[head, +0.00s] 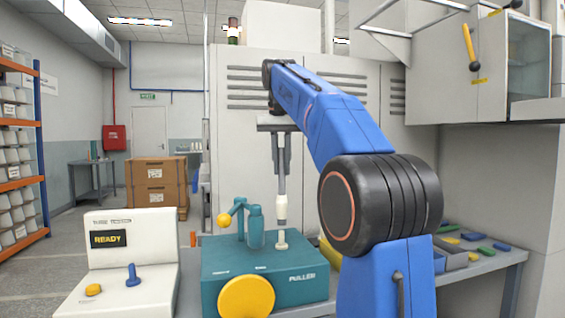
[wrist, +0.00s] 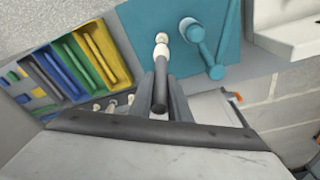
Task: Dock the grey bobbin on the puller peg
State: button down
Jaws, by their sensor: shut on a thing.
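In the wrist view the bobbin (wrist: 160,92) shows dark grey between the fingers (wrist: 161,97), with a pale far end. The cream puller peg (head: 281,240) stands on top of the teal puller box (head: 305,289). In the head view the bobbin is above the peg, apart from it and roughly in line. In the wrist view the peg (wrist: 161,38) shows just beyond the bobbin's end.
A teal lever with a yellow knob (head: 224,220) stands left of the peg. A yellow disc (head: 246,298) is on the box front. A white console (head: 133,240) reading READY stands left. A tray with coloured compartments (wrist: 70,65) and several pale pegs show in the wrist view.

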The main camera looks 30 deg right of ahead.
send_over(282, 207)
jog(key=w, duration=0.1)
jog(key=shift+w+d+f, duration=0.1)
jog(key=shift+d+f, duration=0.1)
jog(key=shift+f, duration=1.05)
jog(key=shift+d+f, duration=0.15)
jog(key=shift+f, duration=1.65)
jog(key=c, duration=1.9)
grip_release()
jog(key=shift+c, duration=0.2)
jog(key=shift+r, duration=0.15)
jog(key=shift+s+a+r, duration=0.2)
jog(key=shift+r, duration=1.55)
jog(key=shift+s+a+r, duration=0.2)
jog(key=shift+s+r, duration=0.05)
jog(key=shift+r, duration=1.55)
jog(key=shift+s+a+r, duration=0.2)
jog(key=shift+r, duration=1.55)
